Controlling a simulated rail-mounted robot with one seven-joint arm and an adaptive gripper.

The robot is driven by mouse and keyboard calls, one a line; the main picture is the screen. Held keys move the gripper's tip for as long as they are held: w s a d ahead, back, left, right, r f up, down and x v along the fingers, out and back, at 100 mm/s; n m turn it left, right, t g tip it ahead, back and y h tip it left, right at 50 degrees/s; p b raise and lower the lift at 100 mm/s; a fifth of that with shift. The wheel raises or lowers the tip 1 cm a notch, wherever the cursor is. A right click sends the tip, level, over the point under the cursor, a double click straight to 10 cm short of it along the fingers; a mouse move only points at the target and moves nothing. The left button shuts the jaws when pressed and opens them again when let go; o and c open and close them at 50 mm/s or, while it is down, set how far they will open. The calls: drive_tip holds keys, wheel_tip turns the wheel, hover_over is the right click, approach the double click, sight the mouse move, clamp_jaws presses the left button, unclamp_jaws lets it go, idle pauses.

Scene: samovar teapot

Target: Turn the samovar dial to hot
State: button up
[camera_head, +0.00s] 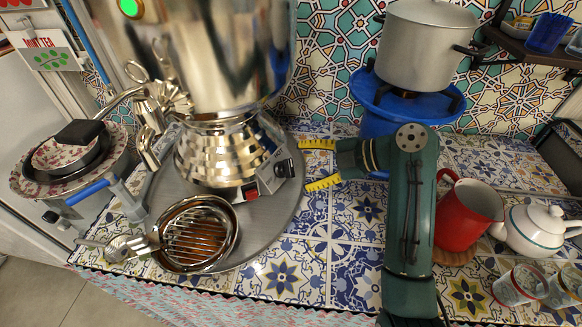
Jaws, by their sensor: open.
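The shiny metal samovar (222,155) stands on a round grey tray (262,243) at the left of the tiled counter. A control panel on the right side of its base carries a small dark dial (284,168) and a red switch (250,191). The dial's setting is too small to read. My gripper (320,164) reaches in from the right, its two yellow fingers apart, one above the other. The fingers point left at the dial's side of the base. They appear empty and a little to the right of the dial; contact cannot be told.
A drip bowl with a grille (200,235) sits in front of the samovar. A red jug (466,213), a white teapot (535,228) and glasses (520,285) stand at the right. A grey pot (425,40) sits on a blue burner (385,115) behind my arm. Tiles in front are clear.

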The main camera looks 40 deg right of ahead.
drive_tip(key=v, duration=0.6)
drive_tip(key=shift+s, duration=0.25)
drive_tip(key=shift+d+r, duration=0.1)
drive_tip(key=shift+r, duration=0.05)
